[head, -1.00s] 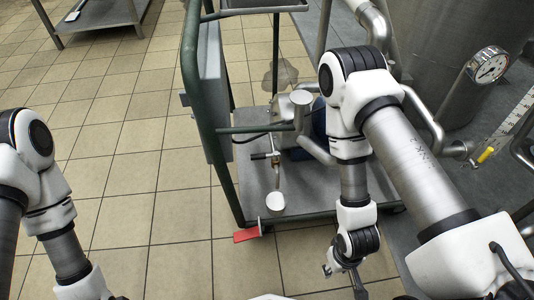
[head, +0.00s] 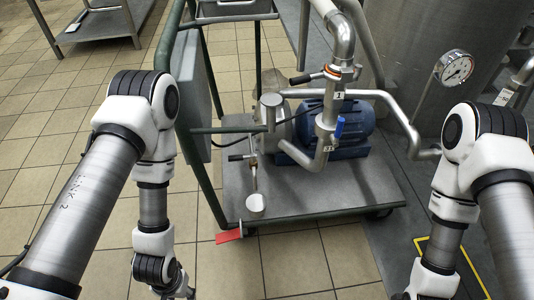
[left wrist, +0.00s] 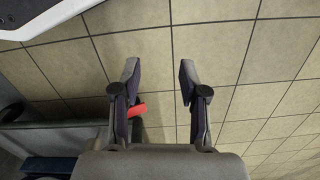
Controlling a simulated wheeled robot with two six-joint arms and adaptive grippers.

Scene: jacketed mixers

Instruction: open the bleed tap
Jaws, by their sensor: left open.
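A wheeled pump cart carries steel piping with several small handles. A blue-handled tap (head: 339,127) sits on the upright pipe in front of the blue motor. I cannot tell which is the bleed tap. My left gripper (head: 180,292) is low at the bottom edge, in front of the cart and apart from it. In the left wrist view its fingers (left wrist: 158,82) are spread and empty above floor tiles. My right gripper is below the picture.
The cart's deck (head: 330,188) and green frame (head: 205,130) stand ahead. A red piece (head: 229,236) is at its front left corner. A large steel vessel (head: 420,70) with a gauge (head: 455,68) is behind right.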

